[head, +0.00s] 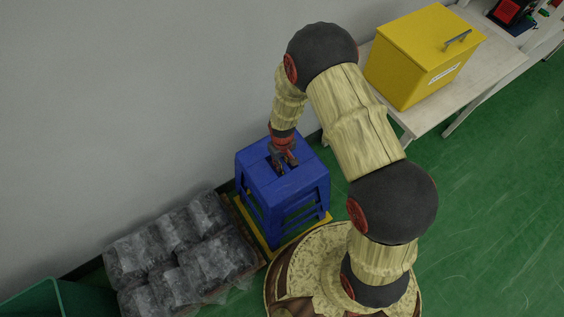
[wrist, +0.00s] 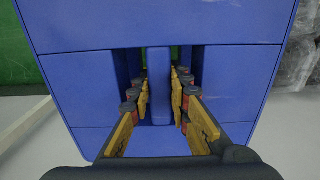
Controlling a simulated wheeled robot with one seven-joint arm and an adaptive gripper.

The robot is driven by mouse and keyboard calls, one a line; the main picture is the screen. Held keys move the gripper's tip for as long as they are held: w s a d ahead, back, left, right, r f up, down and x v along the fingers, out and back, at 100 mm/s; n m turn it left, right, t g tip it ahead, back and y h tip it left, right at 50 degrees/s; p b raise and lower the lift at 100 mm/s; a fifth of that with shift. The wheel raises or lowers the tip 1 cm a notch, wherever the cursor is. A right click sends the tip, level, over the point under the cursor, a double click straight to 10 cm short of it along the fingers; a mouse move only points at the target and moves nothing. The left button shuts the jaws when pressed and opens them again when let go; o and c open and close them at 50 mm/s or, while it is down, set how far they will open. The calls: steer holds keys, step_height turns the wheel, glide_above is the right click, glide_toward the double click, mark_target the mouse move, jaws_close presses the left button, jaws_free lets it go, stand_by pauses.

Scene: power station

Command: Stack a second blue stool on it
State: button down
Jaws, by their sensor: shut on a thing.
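A blue stool (head: 302,187) stands upright near the grey wall in the head view, over a yellow-edged patch (head: 326,217) on the floor. My gripper (head: 283,163) is above its seat with the fingers down in the seat's slots. In the wrist view the blue seat (wrist: 160,25) fills most of the picture. My gripper's fingers (wrist: 160,95) are in two slots, shut on the bar between them. Only one seat top shows; I cannot tell whether another stool is nested beneath it.
Grey wrapped bundles (head: 180,250) lie on a pallet left of the stool. A green bin (head: 62,297) is at the lower left. A table (head: 470,92) with a yellow box (head: 415,60) stands at the upper right. Green floor (head: 490,190) is clear at the right.

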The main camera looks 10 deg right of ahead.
steer(key=shift+w+f+b, duration=0.1)
steer(key=shift+f+b, duration=2.4)
steer(key=shift+f, duration=1.65)
steer(key=c, duration=1.6)
jaws_free()
steer(key=shift+s+f, duration=0.1)
steer(key=shift+s, duration=0.1)
step_height(320, 180, up, 12)
steer(key=shift+w+r, duration=0.1)
